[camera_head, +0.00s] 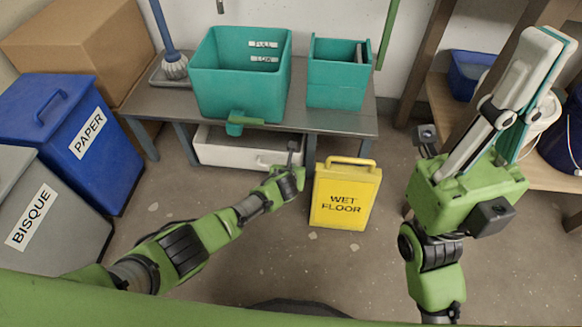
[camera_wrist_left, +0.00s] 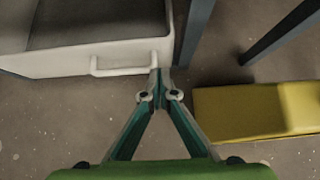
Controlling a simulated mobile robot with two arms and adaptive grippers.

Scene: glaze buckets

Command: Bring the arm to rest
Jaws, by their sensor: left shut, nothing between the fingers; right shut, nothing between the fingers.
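My left arm reaches in from the left in the head view, its left gripper end (camera_head: 288,182) low in front of the bench, between the white tray and the yellow sign. The fingers are hard to make out there. In the left wrist view the left gripper (camera_wrist_left: 160,76) is shut, its fingertips together and empty, near the white tray's handle in the picture; I cannot tell whether they touch. My right gripper (camera_head: 545,45) points up at the right of the head view, shut and empty, in front of the wooden shelf.
A yellow wet-floor sign (camera_head: 343,212) stands close right of my left gripper. A white tray (camera_head: 225,151) sits under the grey bench (camera_head: 290,119), which bears teal buckets (camera_head: 235,90). Blue (camera_head: 60,120) and grey (camera_head: 75,205) bins stand left. A wooden shelf (camera_head: 437,95) stands right.

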